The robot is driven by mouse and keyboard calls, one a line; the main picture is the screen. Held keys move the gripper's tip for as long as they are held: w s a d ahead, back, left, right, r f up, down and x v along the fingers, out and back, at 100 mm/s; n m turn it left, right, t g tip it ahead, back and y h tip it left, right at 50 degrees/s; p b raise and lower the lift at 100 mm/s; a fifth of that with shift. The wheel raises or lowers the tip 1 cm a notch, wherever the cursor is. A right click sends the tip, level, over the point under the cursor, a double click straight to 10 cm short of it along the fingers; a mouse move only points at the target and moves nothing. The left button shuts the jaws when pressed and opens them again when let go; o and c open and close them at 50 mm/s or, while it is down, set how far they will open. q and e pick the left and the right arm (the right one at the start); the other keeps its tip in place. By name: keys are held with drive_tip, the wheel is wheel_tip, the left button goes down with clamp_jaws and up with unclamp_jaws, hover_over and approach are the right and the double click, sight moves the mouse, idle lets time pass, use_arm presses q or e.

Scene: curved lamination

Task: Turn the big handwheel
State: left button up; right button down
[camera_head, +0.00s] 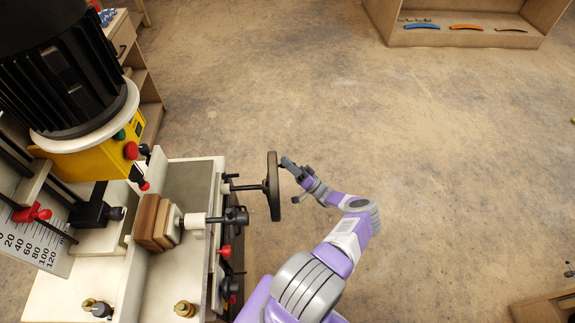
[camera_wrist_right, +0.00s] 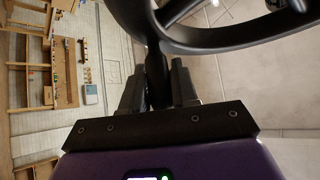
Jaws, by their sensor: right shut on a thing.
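The big handwheel (camera_head: 273,186) is black and stands out from the right side of the machine on a shaft. The head view shows it nearly edge-on. In the right wrist view, its dark rim and spokes (camera_wrist_right: 205,40) fill the top. My right gripper (camera_head: 289,163) is at the wheel's outer side, near the upper part of the rim. It is shut on the wheel's dark handle (camera_wrist_right: 157,78), which sits between the two fingers in the wrist view. The fingers hide part of the handle. My left gripper is not in view.
The machine has a black motor (camera_head: 70,75), a yellow housing (camera_head: 95,150) and a white bed. A smaller black clamp knob (camera_head: 237,216) and wooden strips (camera_head: 155,222) sit beside the handwheel. A shelf (camera_head: 465,38) stands at the far right. The floor between is clear.

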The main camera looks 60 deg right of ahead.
drive_tip(key=shift+a, duration=0.1)
drive_tip(key=c, duration=0.9)
unclamp_jaws()
drive_tip(key=shift+s, duration=0.1)
drive_tip(key=shift+c, duration=0.2)
drive_tip(key=v, duration=0.7)
drive_tip(key=shift+s+b, duration=0.2)
drive_tip(key=shift+b, duration=0.2)
drive_tip(key=shift+f, duration=0.1)
